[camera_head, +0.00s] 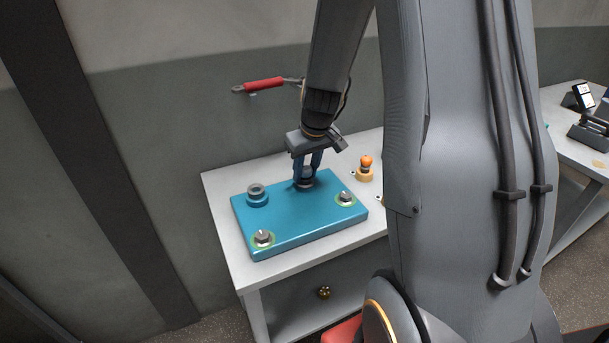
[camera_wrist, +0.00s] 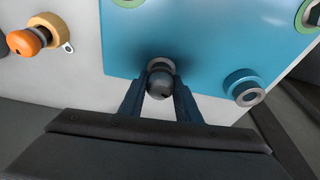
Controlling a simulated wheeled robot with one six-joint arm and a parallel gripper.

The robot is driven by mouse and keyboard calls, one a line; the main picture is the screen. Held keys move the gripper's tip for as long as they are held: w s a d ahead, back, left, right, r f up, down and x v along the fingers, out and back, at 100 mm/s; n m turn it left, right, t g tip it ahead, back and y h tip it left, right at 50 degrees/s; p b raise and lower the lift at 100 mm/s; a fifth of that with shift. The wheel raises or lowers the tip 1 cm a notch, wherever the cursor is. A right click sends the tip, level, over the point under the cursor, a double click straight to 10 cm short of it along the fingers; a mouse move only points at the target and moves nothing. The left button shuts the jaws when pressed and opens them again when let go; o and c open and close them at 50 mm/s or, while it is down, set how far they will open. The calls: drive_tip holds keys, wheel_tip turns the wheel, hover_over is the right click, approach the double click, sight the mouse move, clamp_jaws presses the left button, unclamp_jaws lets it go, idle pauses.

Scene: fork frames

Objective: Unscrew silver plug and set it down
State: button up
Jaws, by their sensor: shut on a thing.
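A teal plate (camera_head: 290,228) lies flat on a white table. In the head view, my gripper (camera_head: 306,182) points down at the plate's back edge, its blue fingers around a grey plug. In the wrist view, the fingers (camera_wrist: 160,92) close on both sides of the dark silver plug (camera_wrist: 159,86), which has a rounded top. A grey ring shows behind the plug at the plate; I cannot tell whether the plug is still threaded in. Two silver hex plugs with green rings, one at the front left (camera_head: 263,238) and one at the right (camera_head: 345,198), sit on the plate.
A blue collar with a grey ring (camera_head: 257,195) stands on the plate's left; it also shows in the wrist view (camera_wrist: 245,88). An orange-topped fitting (camera_head: 365,168) stands on the white table (camera_head: 222,190) right of the plate. A red-handled tool (camera_head: 264,85) hangs on the wall.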

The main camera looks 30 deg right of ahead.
drive_tip(key=shift+n+b, duration=0.35)
drive_tip(key=shift+n, duration=0.05)
drive_tip(key=shift+f+n+y+b, duration=0.15)
drive_tip(key=shift+n+y+b, duration=0.25)
drive_tip(key=shift+b, duration=0.6)
drive_tip(key=shift+s+n, duration=0.1)
drive_tip(key=shift+n, duration=0.3)
